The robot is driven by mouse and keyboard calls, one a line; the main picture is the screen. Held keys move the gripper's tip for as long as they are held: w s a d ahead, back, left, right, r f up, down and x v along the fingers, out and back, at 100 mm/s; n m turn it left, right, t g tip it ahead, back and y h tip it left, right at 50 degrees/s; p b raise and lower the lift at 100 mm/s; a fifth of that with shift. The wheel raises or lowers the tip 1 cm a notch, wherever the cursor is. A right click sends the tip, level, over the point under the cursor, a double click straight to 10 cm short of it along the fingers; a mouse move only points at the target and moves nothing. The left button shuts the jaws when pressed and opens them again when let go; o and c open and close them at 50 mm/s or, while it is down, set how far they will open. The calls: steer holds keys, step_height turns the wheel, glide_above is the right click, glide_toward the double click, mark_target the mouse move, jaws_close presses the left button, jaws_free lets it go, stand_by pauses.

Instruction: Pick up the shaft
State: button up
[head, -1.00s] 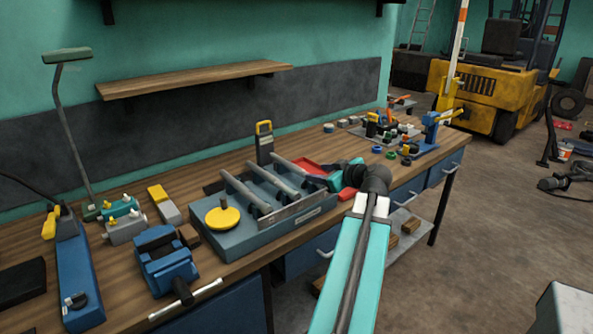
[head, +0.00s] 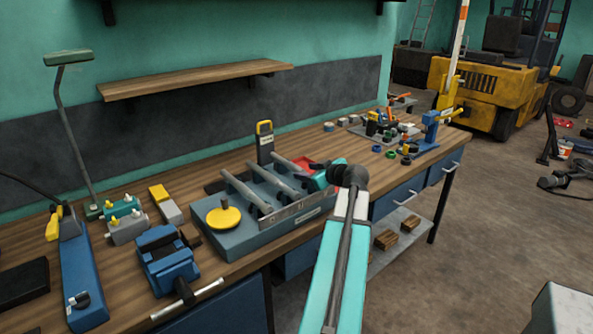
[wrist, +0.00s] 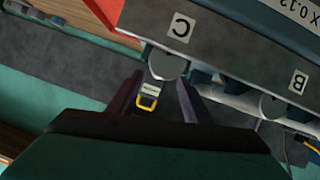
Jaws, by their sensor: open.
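Three grey shafts lie side by side in a grey-blue rack (head: 235,240) on the bench: a left shaft (head: 243,192), a middle shaft (head: 268,180) and a right shaft (head: 291,166). In the wrist view the round end of the shaft at label C (wrist: 168,64) shows just ahead of my gripper (wrist: 160,84). My gripper is open, its two dark fingers pointing at that end from either side below it. Another shaft end, at label B (wrist: 272,107), is to the right. In the head view my teal gripper body is at the rack's right end; its fingers are hard to see.
A yellow disc (head: 223,217) sits on the rack's left part. A black and yellow meter (head: 264,143) stands behind the rack. A blue vise (head: 166,262) is to its left. A red tray (head: 306,164) is partly hidden behind my gripper.

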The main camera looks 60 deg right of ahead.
mark_target(302, 169)
steer(key=shift+w, duration=0.1)
steer(key=p+x, duration=0.2)
steer(key=x, duration=0.2)
steer(key=shift+w+d+r, duration=0.1)
steer(key=shift+d, duration=0.05)
steer(key=shift+w+d+f, duration=0.1)
steer(key=shift+w+f, duration=0.15)
steer(key=shift+w, duration=0.05)
jaws_close()
stand_by(0.3)
stand_by(1.1)
steer(key=shift+r, duration=0.1)
